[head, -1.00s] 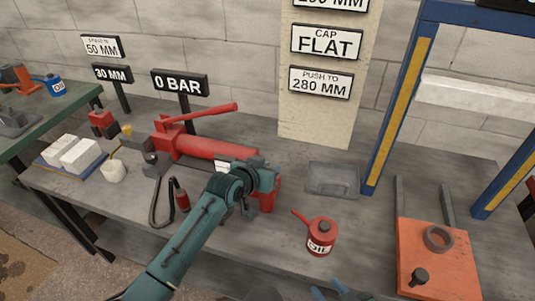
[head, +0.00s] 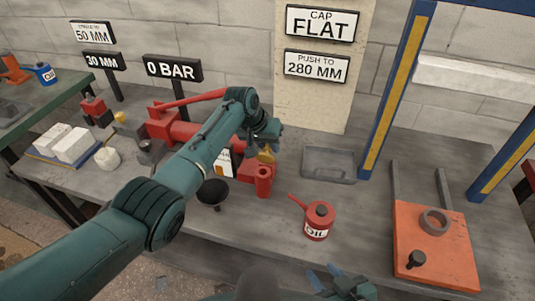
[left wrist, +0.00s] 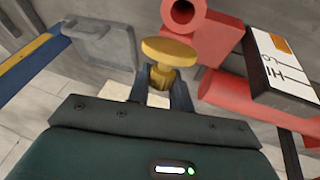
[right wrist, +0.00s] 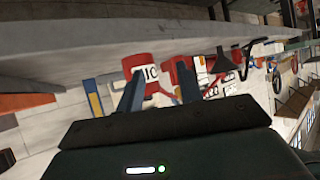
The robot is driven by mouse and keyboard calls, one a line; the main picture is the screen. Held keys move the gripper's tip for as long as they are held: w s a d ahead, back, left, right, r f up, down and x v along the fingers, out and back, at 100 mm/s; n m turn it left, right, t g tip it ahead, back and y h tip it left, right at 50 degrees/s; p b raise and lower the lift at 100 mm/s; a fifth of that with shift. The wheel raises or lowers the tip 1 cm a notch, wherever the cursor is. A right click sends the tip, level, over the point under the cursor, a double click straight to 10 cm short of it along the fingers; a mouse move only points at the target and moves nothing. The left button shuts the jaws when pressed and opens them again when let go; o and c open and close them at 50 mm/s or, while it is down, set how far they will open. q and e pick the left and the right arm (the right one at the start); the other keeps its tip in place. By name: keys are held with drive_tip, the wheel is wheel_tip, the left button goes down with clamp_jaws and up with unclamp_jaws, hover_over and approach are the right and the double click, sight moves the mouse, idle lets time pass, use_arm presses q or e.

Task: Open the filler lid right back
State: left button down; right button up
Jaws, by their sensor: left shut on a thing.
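The filler lid is a yellow, round-topped cap (left wrist: 168,50) on the red pump (head: 190,135). In the left wrist view its narrower lower part sits between the fingers of my left gripper (left wrist: 162,88), which is shut on it. In the head view the yellow cap (head: 266,155) shows just below my left gripper (head: 264,138), at the right end of the pump. How far the lid is swung cannot be told. My right gripper (head: 342,284) is at the bottom edge; in the right wrist view its fingers (right wrist: 160,92) are apart and empty.
A red oil can (head: 318,220) stands in front of the pump's right end. A black funnel (head: 213,192) is beside the pump, under my left arm. A grey tray (head: 328,165), a blue press frame (head: 398,90) and an orange plate (head: 435,245) are to the right.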

use_arm(q)
drive_tip(key=shift+f+b, duration=0.4)
drive_tip(key=shift+b, duration=0.15)
drive_tip(key=shift+w+d+g+b, duration=0.1)
drive_tip(key=shift+g+b, duration=0.3)
drive_tip(key=shift+b, duration=0.15)
drive_tip(key=shift+w+b, duration=0.1)
drive_tip(key=shift+b, duration=1)
drive_tip(key=shift+g+y+b, duration=0.3)
drive_tip(key=shift+g+b, duration=0.1)
drive_tip(key=shift+b, duration=1.2)
use_arm(e)
drive_tip(key=shift+m+t+y, duration=0.4)
drive_tip(key=shift+m, duration=0.2)
drive_tip(key=f, duration=0.4)
drive_tip(key=shift+w+a, duration=0.25)
drive_tip(key=shift+a, duration=0.15)
use_arm(q)
drive_tip(key=shift+r, duration=0.1)
use_arm(e)
drive_tip(key=shift+s+d+r, duration=0.15)
drive_tip(key=shift+s+r, duration=0.05)
drive_tip(key=shift+r, duration=0.05)
